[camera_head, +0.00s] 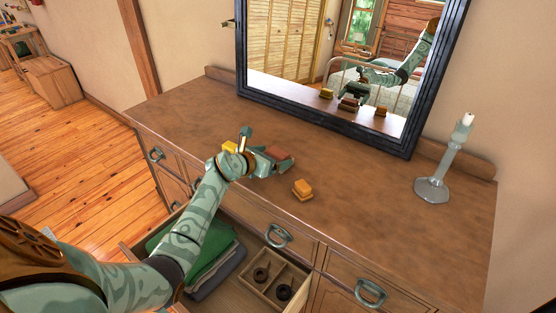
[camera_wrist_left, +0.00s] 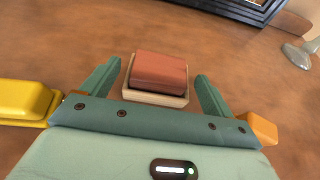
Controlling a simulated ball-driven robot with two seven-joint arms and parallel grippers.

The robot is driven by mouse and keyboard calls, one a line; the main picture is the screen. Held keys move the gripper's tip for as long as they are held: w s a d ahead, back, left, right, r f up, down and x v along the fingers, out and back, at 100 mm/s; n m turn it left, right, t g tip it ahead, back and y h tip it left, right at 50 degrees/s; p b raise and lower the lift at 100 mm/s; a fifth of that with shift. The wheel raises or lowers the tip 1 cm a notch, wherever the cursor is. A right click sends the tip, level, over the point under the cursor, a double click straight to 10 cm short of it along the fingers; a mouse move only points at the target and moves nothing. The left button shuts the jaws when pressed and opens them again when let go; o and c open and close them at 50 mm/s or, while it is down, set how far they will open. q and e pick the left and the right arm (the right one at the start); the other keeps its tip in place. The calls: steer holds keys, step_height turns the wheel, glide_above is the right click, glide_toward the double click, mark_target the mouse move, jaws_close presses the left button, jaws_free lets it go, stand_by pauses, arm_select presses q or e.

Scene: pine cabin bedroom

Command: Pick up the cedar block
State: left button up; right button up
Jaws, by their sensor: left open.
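A reddish-brown block, which looks like the cedar block (camera_head: 278,152), sits on the dresser top (camera_head: 370,165). In the left wrist view the reddish block (camera_wrist_left: 160,70) rests in a pale, shallow holder (camera_wrist_left: 155,97). My left gripper (camera_head: 265,151) is open at the block. In the wrist view its fingers (camera_wrist_left: 157,72) stand on either side of the block and holder, with a visible gap at each side. The palm is close to the holder's near edge. My right gripper is not in view.
A yellow block (camera_head: 229,147) and an orange block (camera_head: 302,188) flank the gripper. A black-framed mirror (camera_head: 408,150) stands behind, reflecting the blocks and arm. A candlestick (camera_head: 432,188) stands at right. An open drawer (camera_head: 232,283) below holds folded cloth (camera_head: 222,256) and a divided box (camera_head: 300,277).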

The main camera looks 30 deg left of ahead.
arm_select(q)
steer(key=shift+s+r, duration=0.1)
steer(key=c, duration=1.1)
steer(key=shift+o, duration=0.2)
